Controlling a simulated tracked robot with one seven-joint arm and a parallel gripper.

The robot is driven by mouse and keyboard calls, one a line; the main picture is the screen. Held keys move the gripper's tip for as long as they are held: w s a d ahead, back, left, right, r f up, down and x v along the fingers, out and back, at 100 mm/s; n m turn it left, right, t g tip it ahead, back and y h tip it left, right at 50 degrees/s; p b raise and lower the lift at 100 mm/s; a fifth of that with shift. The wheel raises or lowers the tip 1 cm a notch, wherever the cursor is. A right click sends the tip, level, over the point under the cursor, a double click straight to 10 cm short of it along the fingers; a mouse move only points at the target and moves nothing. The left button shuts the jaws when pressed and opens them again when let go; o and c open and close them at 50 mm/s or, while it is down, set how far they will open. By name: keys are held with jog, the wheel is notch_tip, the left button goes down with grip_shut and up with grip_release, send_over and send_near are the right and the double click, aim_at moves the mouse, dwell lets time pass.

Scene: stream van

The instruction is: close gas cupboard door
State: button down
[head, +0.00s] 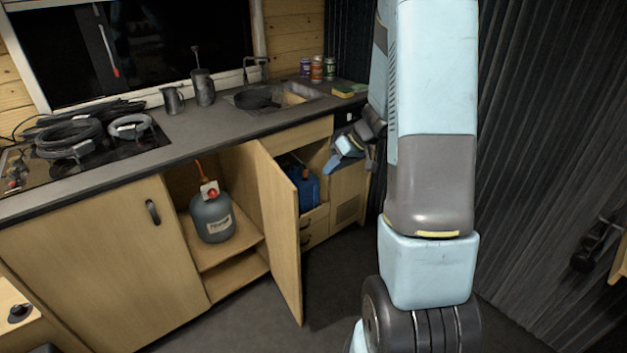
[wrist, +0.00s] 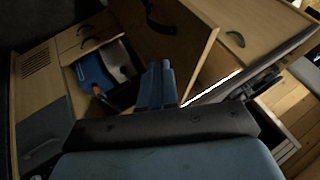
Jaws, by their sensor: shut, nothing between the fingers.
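The gas cupboard door (head: 279,232) stands wide open, swung out from the counter front, with its inner face showing in the head view. In the wrist view the door (wrist: 175,50) shows a wooden face with a dark handle (wrist: 158,20). A grey gas bottle (head: 212,218) with a red knob stands upright on the cupboard's shelf. My gripper (head: 331,164) is to the right of the door, in front of the counter by the sink end. Its blue fingers (wrist: 156,85) are together and empty in the wrist view. I cannot tell whether they touch the door.
Right of the door, an open compartment holds a blue canister (head: 306,188), also visible in the wrist view (wrist: 93,74). Drawers (head: 314,226) lie below it. The worktop (head: 190,125) above carries cables, mugs and a pan. The dark floor (head: 335,275) before the door is clear.

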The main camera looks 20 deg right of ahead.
jog(key=w+a+f, duration=0.2)
jog(key=a+f, duration=0.5)
jog(key=a, duration=0.2)
jog(key=shift+f, duration=0.25)
jog(key=shift+w, duration=0.1)
